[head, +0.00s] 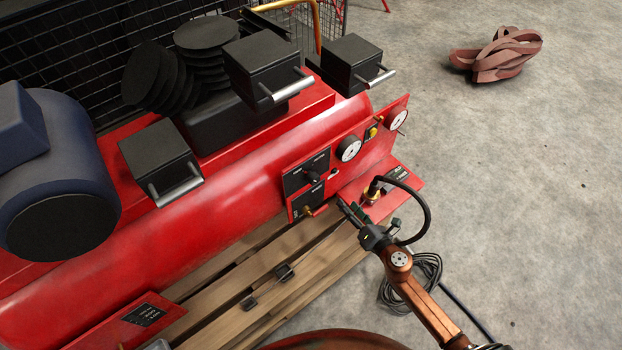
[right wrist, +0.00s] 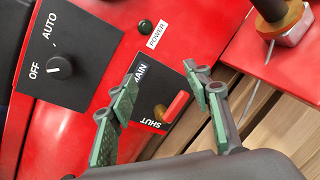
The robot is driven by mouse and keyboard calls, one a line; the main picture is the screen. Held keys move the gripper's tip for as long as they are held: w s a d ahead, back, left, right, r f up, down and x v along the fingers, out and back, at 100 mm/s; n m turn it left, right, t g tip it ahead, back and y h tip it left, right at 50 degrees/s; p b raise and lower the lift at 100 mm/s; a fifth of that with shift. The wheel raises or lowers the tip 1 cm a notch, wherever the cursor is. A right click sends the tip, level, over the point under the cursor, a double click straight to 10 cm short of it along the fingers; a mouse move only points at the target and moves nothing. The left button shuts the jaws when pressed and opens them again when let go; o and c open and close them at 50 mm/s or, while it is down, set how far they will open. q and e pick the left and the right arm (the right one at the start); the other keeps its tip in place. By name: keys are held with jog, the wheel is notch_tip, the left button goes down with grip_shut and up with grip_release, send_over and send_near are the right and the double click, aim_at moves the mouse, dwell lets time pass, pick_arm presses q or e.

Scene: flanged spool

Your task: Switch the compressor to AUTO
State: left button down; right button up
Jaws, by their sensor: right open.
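The red compressor (head: 150,245) has a black switch plate (head: 298,180) on its front panel. In the right wrist view the plate (right wrist: 82,85) reads OFF and AUTO, and its small round black knob (right wrist: 60,67) has a pale mark that appears turned toward OFF. Below it is a second black plate marked MAIN and SHUT, with a red-handled lever (right wrist: 177,106). My right gripper (head: 347,209) is open and empty in front of the panel, near this lever. Its fingers (right wrist: 165,93) stand apart from the knob, which lies to their left in the wrist view. My left gripper is out of view.
Gauges (head: 348,148) sit farther along the panel. A black hose (head: 424,205) curves up from a brass fitting beside my right gripper. The compressor stands on a wooden pallet (head: 225,320). Coiled cable (head: 428,268) and a red strap bundle (head: 497,55) lie on the otherwise open floor.

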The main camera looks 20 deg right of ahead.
aim_at(316, 181)
jog(key=a+r+n+t+y+b, duration=0.2)
jog(key=a+r+n+y, duration=0.1)
jog(key=a+r+n, duration=0.65)
jog(key=shift+m, duration=0.65)
jog(key=w, duration=0.2)
jog(key=w+r+p, duration=0.1)
jog(key=w, duration=0.1)
jog(key=w+r, duration=0.1)
jog(key=w, duration=0.1)
jog(key=shift+w+a+p, duration=0.2)
jog(key=shift+p, duration=0.15)
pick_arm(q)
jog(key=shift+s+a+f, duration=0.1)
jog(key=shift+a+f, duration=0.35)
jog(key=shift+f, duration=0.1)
pick_arm(e)
jog(key=shift+w+a, duration=0.25)
jog(key=shift+w, duration=0.4)
jog(key=shift+c, duration=0.3)
jog(key=c, duration=1.1)
